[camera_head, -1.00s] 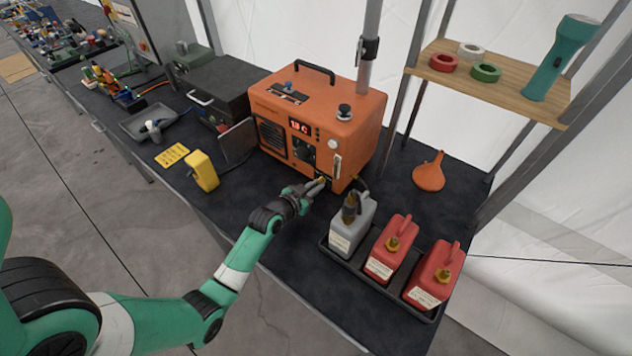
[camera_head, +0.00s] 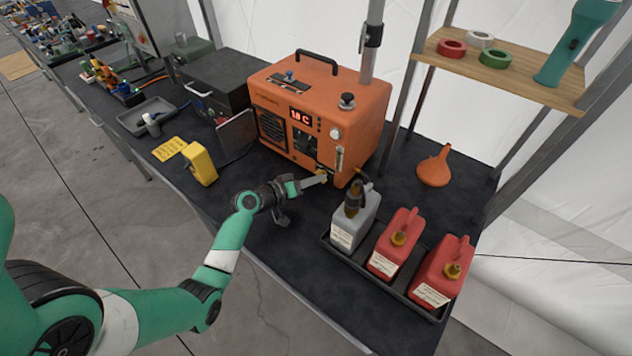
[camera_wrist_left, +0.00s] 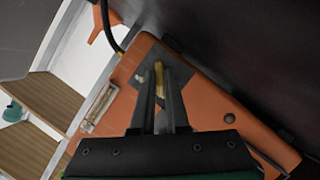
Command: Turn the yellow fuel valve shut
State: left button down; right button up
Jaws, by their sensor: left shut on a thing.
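The orange heater (camera_head: 325,110) stands on the dark table with its front panel facing me. The small yellow fuel valve (camera_wrist_left: 159,82) sits on a grey plate low on the heater, and in the wrist view it lies between my fingers. In the head view it is mostly hidden by my left gripper (camera_head: 318,179), with a bit of yellow showing. My left gripper (camera_wrist_left: 160,100) is shut on the valve, reaching it from the front left. My right gripper is not in either view.
A grey can (camera_head: 352,225) and two red cans (camera_head: 396,244) stand in a black tray (camera_head: 375,277) just right of my gripper. A yellow box (camera_head: 200,164) stands to the left. An orange funnel (camera_head: 434,170) is at the right. The table front is clear.

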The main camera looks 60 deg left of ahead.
pick_arm(q)
jog(key=shift+n+t, duration=0.3)
dwell(0.4)
jog(key=c, duration=0.9)
grip_release()
jog(key=p+v, duration=0.1)
jog(key=v, duration=0.5)
jog(key=shift+a+r+p, duration=0.1)
jog(key=shift+r+p, duration=0.05)
jog(key=shift+p, duration=0.15)
jog(key=p+v, duration=0.5)
jog(key=p, duration=0.3)
jog(key=shift+r, duration=0.2)
jog(key=shift+s+f+p, duration=0.2)
jog(key=shift+s+p, duration=0.1)
jog(key=shift+p, duration=0.2)
